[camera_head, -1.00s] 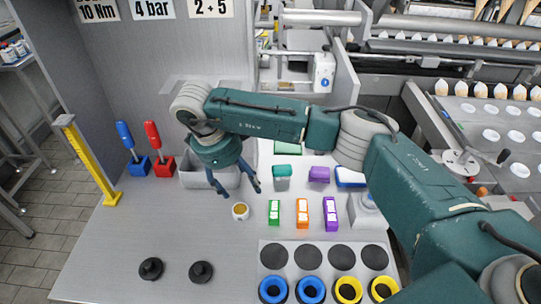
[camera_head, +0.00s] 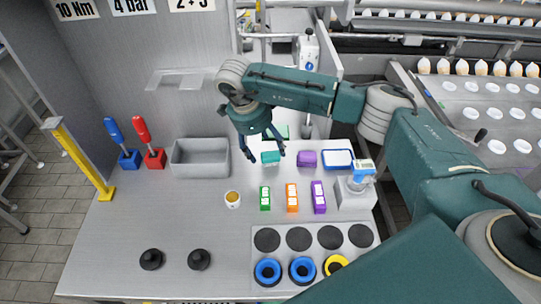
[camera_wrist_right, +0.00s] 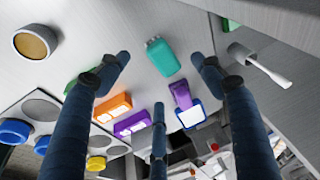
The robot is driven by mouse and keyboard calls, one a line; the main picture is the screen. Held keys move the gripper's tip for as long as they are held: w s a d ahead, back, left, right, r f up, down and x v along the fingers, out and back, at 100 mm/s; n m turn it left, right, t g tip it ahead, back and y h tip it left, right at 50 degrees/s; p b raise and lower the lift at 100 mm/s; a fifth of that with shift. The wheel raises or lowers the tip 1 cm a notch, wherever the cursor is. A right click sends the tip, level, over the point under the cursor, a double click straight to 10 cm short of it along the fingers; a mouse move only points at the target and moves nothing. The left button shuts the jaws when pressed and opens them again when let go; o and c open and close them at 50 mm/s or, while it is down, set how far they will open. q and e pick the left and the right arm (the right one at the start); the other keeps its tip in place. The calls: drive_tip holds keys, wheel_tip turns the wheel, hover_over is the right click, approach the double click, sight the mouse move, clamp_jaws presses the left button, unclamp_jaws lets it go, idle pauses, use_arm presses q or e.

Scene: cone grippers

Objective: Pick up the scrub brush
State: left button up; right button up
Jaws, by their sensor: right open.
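The scrub brush appears to be the small teal block (camera_head: 270,158) with a paler underside, on the grey bench behind the small boxes. In the right wrist view the teal brush (camera_wrist_right: 165,60) lies between and beyond my fingers, with pale tufts at one end. My right gripper (camera_head: 263,151) is above the brush, fingers spread and pointing down. In the right wrist view my right gripper (camera_wrist_right: 160,75) is open and empty, its fingertips apart from the brush. My left gripper is out of view.
A purple block (camera_head: 306,158) is right of the brush. Green (camera_head: 265,198), orange (camera_head: 292,198) and purple (camera_head: 318,197) boxes stand in front. A cup (camera_head: 233,199) is front left, a grey bin (camera_head: 200,158) further left.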

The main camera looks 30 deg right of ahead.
sight(270, 157)
drive_tip(key=p+x, duration=0.1)
drive_tip(key=x, duration=0.3)
drive_tip(key=shift+f+p, duration=0.15)
drive_tip(key=shift+p, duration=0.2)
drive_tip(key=shift+d+f, duration=0.15)
drive_tip(key=shift+f, duration=0.2)
drive_tip(key=c, duration=1.3)
